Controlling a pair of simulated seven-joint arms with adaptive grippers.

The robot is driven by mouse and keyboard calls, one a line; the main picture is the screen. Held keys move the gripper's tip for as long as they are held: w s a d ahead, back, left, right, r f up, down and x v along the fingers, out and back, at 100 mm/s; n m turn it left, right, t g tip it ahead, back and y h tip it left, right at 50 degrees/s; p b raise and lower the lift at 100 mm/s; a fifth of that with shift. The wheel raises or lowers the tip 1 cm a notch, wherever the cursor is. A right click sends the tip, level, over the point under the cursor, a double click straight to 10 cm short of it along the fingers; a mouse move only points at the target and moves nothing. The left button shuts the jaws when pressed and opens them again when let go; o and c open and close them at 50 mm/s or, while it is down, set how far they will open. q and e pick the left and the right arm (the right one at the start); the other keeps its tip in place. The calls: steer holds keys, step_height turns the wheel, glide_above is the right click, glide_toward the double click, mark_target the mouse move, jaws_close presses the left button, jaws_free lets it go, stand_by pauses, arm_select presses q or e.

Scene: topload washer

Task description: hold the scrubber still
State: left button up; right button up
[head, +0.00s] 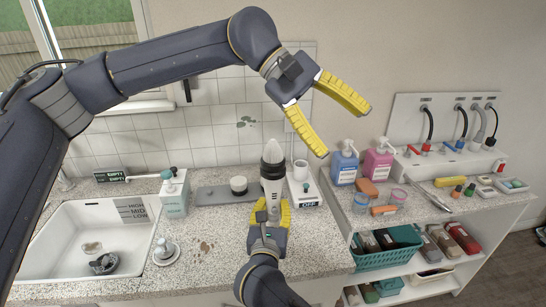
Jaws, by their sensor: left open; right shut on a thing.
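The scrubber (272,172) is a pale grey upright tool with a dark collar and a white rounded tip, in the middle of the head view. My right gripper (271,208) is shut around its lower part, with the yellow fingers on either side. The fingers hide part of its lower end, and I cannot tell whether it touches the counter. My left gripper (346,130) is open and empty, raised in the air to the upper right of the scrubber, its fingers spread and pointing down to the right.
A white device marked OFF (307,194) stands just right of the scrubber. Blue (345,166) and pink (377,163) pump bottles stand right. Counter front-left of the scrubber has brown stains.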

arm_select(q)
step_height(320, 180, up, 11)
steer(key=s+n+h, duration=0.2)
steer(key=h, duration=0.7)
steer(key=w+a+r+n+t+h, duration=0.2)
steer(key=w+r+n+t+h, duration=0.1)
steer(key=n, duration=0.2)
steer(key=n+t+y, duration=0.5)
steer(key=n+t, duration=0.7)
steer(key=n, duration=0.2)
glide_above(266, 155)
steer(key=d, duration=0.2)
step_height(266, 155, down, 8)
steer(key=f, duration=0.1)
steer(key=s+a+f+y, duration=0.1)
steer(key=a+f+y, duration=0.1)
steer(key=f, duration=0.2)
steer(key=s+a+f+n+g+y, duration=0.1)
steer(key=a+f, duration=0.1)
steer(key=f, duration=0.3)
steer(key=s+a+f+n+g+y, duration=0.1)
steer(key=a+f+y, duration=0.1)
steer(key=f, duration=0.2)
steer(key=shift+s+a+f+y, duration=0.1)
steer(key=shift+s+f+y, duration=0.1)
steer(key=shift+f+y, duration=0.1)
steer(key=x, duration=1.1)
steer(key=shift+w+f, duration=0.2)
